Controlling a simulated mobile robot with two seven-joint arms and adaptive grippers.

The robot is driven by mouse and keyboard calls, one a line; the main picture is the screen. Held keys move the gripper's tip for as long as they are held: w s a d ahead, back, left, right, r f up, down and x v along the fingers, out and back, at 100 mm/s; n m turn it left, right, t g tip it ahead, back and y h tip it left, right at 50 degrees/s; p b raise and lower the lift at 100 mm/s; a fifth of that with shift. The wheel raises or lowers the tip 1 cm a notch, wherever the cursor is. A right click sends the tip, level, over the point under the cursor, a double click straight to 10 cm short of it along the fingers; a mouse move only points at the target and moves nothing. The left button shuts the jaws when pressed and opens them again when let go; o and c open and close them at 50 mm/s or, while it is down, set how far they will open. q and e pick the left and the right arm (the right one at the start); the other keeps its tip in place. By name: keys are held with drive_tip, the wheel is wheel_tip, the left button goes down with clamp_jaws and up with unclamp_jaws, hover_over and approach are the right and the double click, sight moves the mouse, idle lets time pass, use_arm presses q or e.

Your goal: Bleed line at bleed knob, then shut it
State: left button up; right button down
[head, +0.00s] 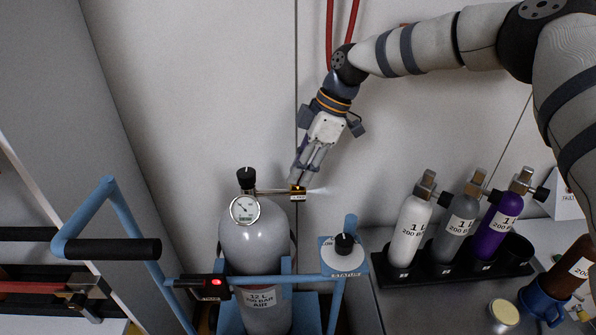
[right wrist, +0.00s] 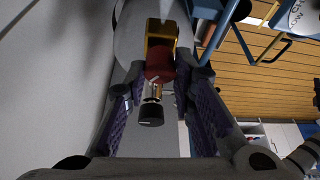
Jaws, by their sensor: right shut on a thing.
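The large grey cylinder (head: 262,245) stands upright in a blue frame, with a black valve knob (head: 245,176) and a round gauge (head: 244,209) on top. A thin metal line runs right from it to a brass block (head: 298,189) with a small label. A faint white jet (head: 320,190) shows to the right of the block. My right gripper (head: 297,180) reaches down to the block. In the right wrist view its fingers are closed around a red bleed knob (right wrist: 160,73) in front of the brass body; a black-tipped metal piece (right wrist: 151,112) sits below. My left gripper is out of view.
A status panel with a black selector (head: 344,243) stands right of the cylinder. A box with a lit red lamp (head: 214,283) is at its left. A rack of small cylinders (head: 460,225) stands at right. A blue handle (head: 110,245) rises at left.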

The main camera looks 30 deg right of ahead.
drive_tip(key=n, duration=0.1)
drive_tip(key=n+g+b, duration=0.1)
drive_tip(key=n, duration=0.1)
drive_tip(key=n+b, duration=0.1)
drive_tip(key=shift+w+f+g, duration=0.15)
drive_tip(key=shift+f+g, duration=0.1)
drive_tip(key=shift+g, duration=0.15)
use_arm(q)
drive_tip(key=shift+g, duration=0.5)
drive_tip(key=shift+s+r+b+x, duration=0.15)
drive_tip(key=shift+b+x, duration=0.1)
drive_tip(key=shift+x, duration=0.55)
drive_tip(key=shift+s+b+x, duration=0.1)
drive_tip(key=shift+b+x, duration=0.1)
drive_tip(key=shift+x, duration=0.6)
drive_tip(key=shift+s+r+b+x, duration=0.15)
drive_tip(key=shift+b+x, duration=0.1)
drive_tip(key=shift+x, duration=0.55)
use_arm(e)
drive_tip(key=shift+r+n+g, duration=0.15)
drive_tip(key=shift+n+g, duration=0.35)
drive_tip(key=shift+n, duration=1.1)
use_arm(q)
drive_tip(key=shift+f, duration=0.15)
use_arm(e)
drive_tip(key=c, duration=1.3)
unclamp_jaws()
drive_tip(key=shift+c, duration=0.2)
drive_tip(key=shift+r, duration=0.15)
